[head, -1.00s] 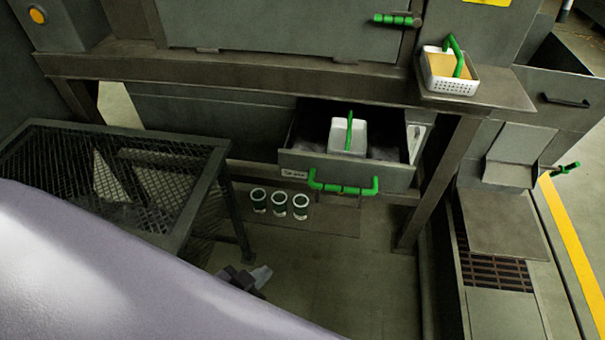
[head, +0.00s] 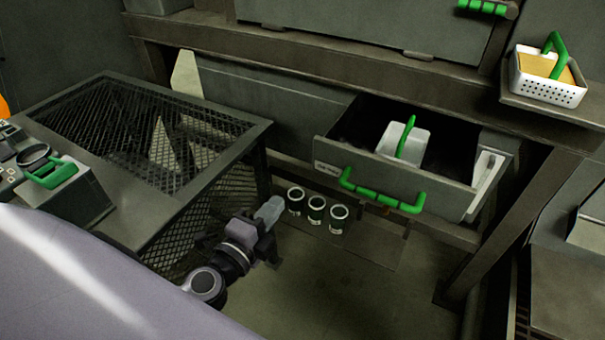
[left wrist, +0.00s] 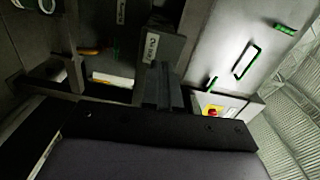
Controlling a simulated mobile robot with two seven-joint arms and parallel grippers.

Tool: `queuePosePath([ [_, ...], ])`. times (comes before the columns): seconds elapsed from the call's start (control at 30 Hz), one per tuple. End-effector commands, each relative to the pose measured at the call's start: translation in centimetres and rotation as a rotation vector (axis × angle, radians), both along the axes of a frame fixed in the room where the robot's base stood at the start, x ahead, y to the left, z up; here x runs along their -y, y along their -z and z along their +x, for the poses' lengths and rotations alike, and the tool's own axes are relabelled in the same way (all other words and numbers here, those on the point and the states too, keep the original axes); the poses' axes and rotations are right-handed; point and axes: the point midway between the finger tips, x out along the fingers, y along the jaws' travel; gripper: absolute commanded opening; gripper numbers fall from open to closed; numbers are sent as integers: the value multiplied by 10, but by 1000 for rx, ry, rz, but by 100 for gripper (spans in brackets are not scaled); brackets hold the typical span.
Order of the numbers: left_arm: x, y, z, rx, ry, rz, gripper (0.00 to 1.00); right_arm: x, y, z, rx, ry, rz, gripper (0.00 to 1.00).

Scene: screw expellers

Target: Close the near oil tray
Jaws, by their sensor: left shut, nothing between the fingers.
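The oil tray (head: 455,192) is a grey drawer under the machine, pulled open, with a green bar handle (head: 380,200) on its front. A white container (head: 392,140) with a green grip stands inside it. My left gripper (head: 270,210) is shut and empty, low and to the left of the tray, apart from its handle in the picture. In the left wrist view the closed fingers (left wrist: 162,85) point toward the machine; a dark labelled panel (left wrist: 153,45) is behind them, and I cannot tell whether it is the tray front. My right gripper is not in view.
Several green-and-white cans (head: 316,209) stand below the tray, close to my left gripper. A mesh-sided table (head: 240,150) is at the left. A white perforated basket (head: 540,88) sits on a shelf at the upper right. A machine leg (head: 500,230) stands right of the tray.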

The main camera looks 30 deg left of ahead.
Motion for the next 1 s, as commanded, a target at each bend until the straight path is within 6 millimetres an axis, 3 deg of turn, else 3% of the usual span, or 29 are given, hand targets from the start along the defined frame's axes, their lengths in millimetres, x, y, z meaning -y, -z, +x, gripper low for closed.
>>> queuePosePath([
  [0.37, 1, -5, 21, 34, 9, 49, 0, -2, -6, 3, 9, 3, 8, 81],
  [1.0, 4, -5, 116, 33, 8, 48, 0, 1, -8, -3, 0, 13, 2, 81],
])
